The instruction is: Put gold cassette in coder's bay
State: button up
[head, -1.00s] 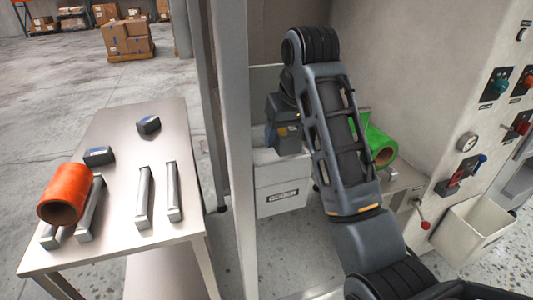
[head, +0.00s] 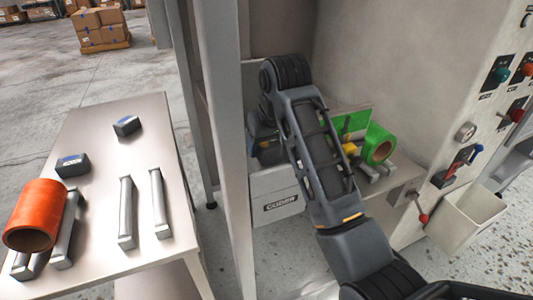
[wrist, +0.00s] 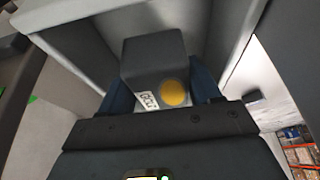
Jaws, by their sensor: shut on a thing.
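The gold cassette (wrist: 152,58) is a dark block with a round gold spot and a small white printed label. My gripper (wrist: 162,86) is shut on it, with a blue finger on each side in the wrist view. Pale walls rise around and beyond the cassette there; I cannot tell whether it touches them. In the head view the white coder (head: 277,190), marked CODER, stands behind the post. My gripper is over its top, and my arm hides most of the gripper, the cassette and the bay opening.
A steel table (head: 100,205) at left holds an orange roll (head: 36,215), two dark cassettes (head: 126,125) (head: 73,165) and several metal bars. A grey post (head: 225,160) and a control panel (head: 500,95) flank the space.

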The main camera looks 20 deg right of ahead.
jog(key=shift+f, duration=1.6)
jog(key=shift+f, duration=0.15)
jog(key=o, duration=1.2)
